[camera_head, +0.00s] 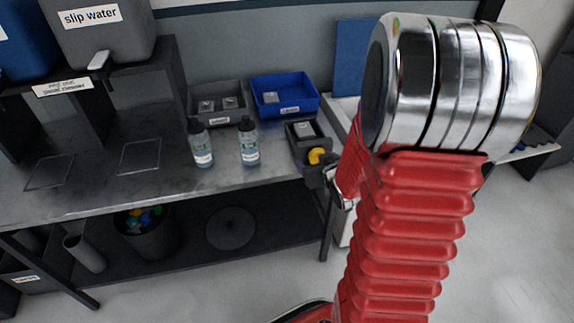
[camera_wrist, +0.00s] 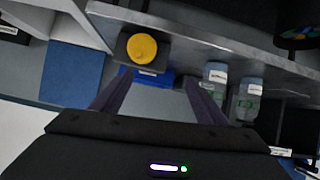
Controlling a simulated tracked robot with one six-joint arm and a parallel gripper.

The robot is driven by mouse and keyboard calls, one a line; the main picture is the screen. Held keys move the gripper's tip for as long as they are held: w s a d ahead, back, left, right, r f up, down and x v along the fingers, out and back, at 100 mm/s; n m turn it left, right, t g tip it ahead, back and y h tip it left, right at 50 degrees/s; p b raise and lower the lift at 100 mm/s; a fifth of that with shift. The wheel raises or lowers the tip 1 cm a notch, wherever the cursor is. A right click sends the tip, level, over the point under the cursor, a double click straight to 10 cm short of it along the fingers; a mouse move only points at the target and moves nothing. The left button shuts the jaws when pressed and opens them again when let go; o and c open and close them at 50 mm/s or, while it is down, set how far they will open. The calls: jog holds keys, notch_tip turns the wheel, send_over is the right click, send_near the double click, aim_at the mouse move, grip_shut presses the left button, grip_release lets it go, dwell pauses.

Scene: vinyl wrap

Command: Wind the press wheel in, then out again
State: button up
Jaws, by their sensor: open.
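The press wheel (camera_head: 317,156) is a yellow knob on a dark press block (camera_head: 306,139) at the right end of the bench. In the wrist view the yellow wheel (camera_wrist: 142,48) faces the camera, just beyond my fingertips and a little left of the middle. My gripper (camera_wrist: 157,77) is open, with its two dark fingers spread and nothing between them. The fingers appear apart from the wheel. In the head view my red arm covers the area right of the press, and the fingers are not clearly seen there.
Two labelled bottles (camera_head: 249,143) stand on the bench (camera_head: 100,172) left of the press. A blue bin (camera_head: 284,93) and a grey bin (camera_head: 216,103) sit behind them. A grey slip water container (camera_head: 98,32) stands on a shelf at left. The floor before the bench is clear.

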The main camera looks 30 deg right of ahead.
jog(key=s+a+r+g, duration=0.4)
jog(key=s+a+r, duration=0.5)
jog(key=a+r, duration=0.3)
jog(key=shift+a+r+y, duration=0.3)
jog(key=shift+a+y, duration=0.1)
jog(key=shift+a, duration=0.6)
dwell(0.5)
jog(key=s+a+r+n+g+y, duration=0.1)
jog(key=s+a+r+g+y, duration=0.1)
jog(key=s+a, duration=0.7)
jog(key=shift+s+a+r+n, duration=0.15)
jog(key=shift+s+r+n, duration=0.15)
jog(key=shift+s+r, duration=0.7)
